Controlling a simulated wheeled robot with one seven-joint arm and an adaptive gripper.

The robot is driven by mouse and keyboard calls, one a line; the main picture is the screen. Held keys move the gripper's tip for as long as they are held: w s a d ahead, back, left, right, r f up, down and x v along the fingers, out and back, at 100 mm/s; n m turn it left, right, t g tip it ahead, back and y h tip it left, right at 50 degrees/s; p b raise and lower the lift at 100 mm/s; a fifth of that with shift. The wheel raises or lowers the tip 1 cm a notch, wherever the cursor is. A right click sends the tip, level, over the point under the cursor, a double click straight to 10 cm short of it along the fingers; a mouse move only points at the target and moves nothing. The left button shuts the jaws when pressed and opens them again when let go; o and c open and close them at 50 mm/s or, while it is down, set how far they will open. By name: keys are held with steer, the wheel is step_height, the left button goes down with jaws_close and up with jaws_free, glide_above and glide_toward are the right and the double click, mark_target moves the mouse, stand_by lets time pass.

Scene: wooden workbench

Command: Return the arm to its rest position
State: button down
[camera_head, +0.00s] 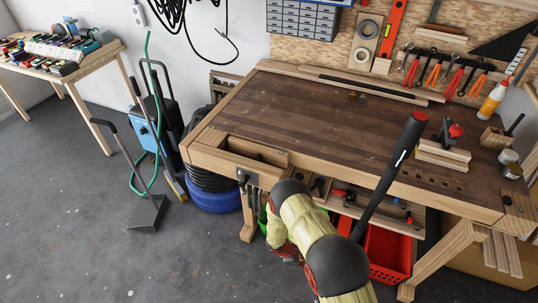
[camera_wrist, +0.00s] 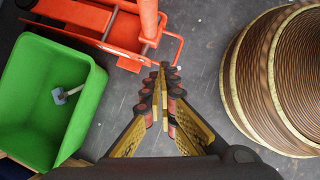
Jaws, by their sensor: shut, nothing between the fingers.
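My gripper (camera_wrist: 163,72) shows in the wrist view with its two fingers converging and their tips together. Nothing is between them. The fingers point over grey floor. In the head view my tan arm with black joints reaches up from the bottom edge and bends down in front of the workbench (camera_head: 300,110). The gripper itself cannot be made out clearly there, as the arm links mostly hide it.
In the wrist view a green bin (camera_wrist: 40,100) is left, an orange-red metal frame (camera_wrist: 110,25) ahead, and a ribbed round brown object (camera_wrist: 275,80) right. In the head view a long black handle (camera_head: 390,175) rises right of my arm, near a red crate (camera_head: 388,255). Open floor lies left.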

step_height(320, 180, up, 35)
steer(key=s+d+m+g+y, duration=0.1)
steer(key=s+m+g+y, duration=0.15)
steer(key=m, duration=0.75)
steer(key=s+r+m+t+y, duration=0.1)
steer(key=s+r, duration=0.5)
steer(key=r, duration=0.6)
steer(key=s+d+r+m+t+y, duration=0.1)
steer(key=s+r+m+t, duration=0.3)
steer(key=r, duration=0.8)
steer(key=s+r+m+t+y, duration=0.1)
steer(key=s+r+m+t, duration=0.2)
steer(key=s+r, duration=0.5)
step_height(320, 180, up, 4)
steer(key=shift+d+f+y, duration=0.1)
steer(key=shift+d+y, duration=0.1)
steer(key=shift+y, duration=0.15)
